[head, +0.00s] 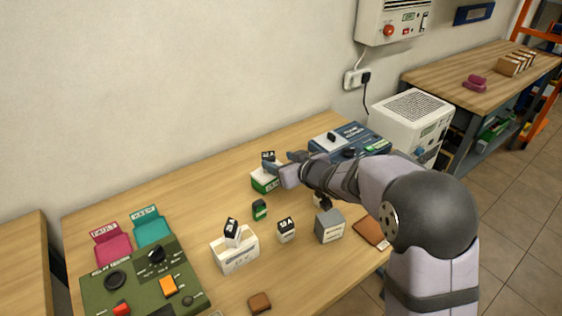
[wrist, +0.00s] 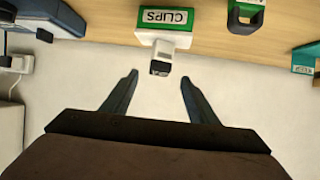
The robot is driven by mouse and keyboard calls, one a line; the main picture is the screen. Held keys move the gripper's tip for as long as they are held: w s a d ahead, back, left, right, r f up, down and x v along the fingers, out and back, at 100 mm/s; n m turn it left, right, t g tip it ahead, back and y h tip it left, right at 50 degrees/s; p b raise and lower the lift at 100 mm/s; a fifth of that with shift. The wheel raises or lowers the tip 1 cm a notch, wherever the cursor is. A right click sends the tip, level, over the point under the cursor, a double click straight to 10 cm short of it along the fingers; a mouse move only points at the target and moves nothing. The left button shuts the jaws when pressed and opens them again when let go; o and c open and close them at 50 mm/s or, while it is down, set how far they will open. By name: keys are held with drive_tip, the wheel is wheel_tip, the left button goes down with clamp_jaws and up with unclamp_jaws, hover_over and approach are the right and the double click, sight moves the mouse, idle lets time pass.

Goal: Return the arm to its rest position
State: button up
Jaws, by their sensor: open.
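My arm reaches from the lower right over the wooden table (head: 190,196) in the head view. My gripper (head: 272,168) is at the back of the table, beside a green and white box (head: 264,180). In the wrist view my gripper (wrist: 157,78) is open, with its two dark fingers apart and nothing between them. Part of the table's right side is hidden behind my arm.
A grey block (head: 329,226), small labelled blocks (head: 286,230), a white box (head: 235,252) and a green panel (head: 140,285) stand on the table. A blue case (head: 375,140) and a white unit (head: 412,118) are behind my arm. The wall is close behind the table.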

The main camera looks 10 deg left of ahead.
drive_tip(key=shift+d, duration=0.1)
drive_tip(key=s+d+m+g+h+p, duration=0.1)
drive_tip(key=s+d+m+h+p, duration=0.4)
drive_tip(key=d, duration=0.6)
drive_tip(key=s+d+g+h+p, duration=0.1)
drive_tip(key=s+d+g+h, duration=0.15)
drive_tip(key=s+d, duration=0.6)
drive_tip(key=s+d+m+g+p, duration=0.1)
drive_tip(key=s+d+g, duration=0.2)
drive_tip(key=s, duration=0.7)
drive_tip(key=s+d+f+m+g+p, duration=0.1)
drive_tip(key=s+d+m+g+p, duration=0.1)
drive_tip(key=s, duration=0.9)
drive_tip(key=shift+d+f+g+h, duration=0.15)
drive_tip(key=shift+d+g+h, duration=0.2)
drive_tip(key=shift+d+g, duration=0.45)
